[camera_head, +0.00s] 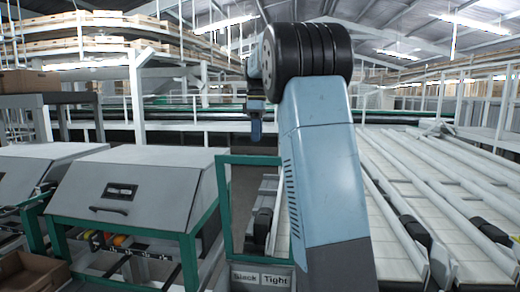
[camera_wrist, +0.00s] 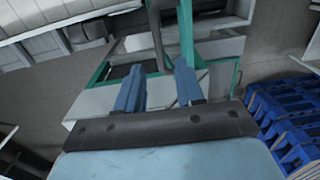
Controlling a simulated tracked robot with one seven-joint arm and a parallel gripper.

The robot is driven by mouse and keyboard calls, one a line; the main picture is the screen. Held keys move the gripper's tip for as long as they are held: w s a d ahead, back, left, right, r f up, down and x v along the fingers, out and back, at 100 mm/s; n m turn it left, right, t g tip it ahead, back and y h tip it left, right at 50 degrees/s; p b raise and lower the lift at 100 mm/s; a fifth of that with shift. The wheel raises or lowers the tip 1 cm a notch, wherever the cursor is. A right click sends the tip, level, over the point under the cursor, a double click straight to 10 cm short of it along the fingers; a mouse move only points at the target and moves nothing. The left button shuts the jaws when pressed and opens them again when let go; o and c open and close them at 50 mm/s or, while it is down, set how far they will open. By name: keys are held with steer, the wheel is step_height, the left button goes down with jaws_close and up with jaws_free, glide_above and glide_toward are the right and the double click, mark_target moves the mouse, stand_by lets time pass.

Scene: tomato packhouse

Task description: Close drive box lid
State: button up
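A grey box with a sloping lid (camera_head: 135,187) and a green frame stands at the left in the head view. The lid carries a dark handle (camera_head: 110,210). Right of it is a green-edged frame (camera_head: 223,205) above a pale panel with "Slack" and "Tight" labels (camera_head: 262,278); my arm partly covers it. I cannot tell which is the drive box. My gripper (camera_head: 256,132) hangs fingers down above that frame, apart from it. In the wrist view my gripper (camera_wrist: 159,90) has its fingers apart with nothing between them, over a pale box with a green-edged opening (camera_wrist: 80,105).
White roller conveyors (camera_head: 430,185) fill the right side. Another sloped grey box (camera_head: 35,165) and a cardboard box (camera_head: 30,275) stand at the left. Blue pallets (camera_wrist: 285,120) lie on the floor at the right of the wrist view.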

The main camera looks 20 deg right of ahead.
steer(key=shift+f, duration=2.8)
jaws_close()
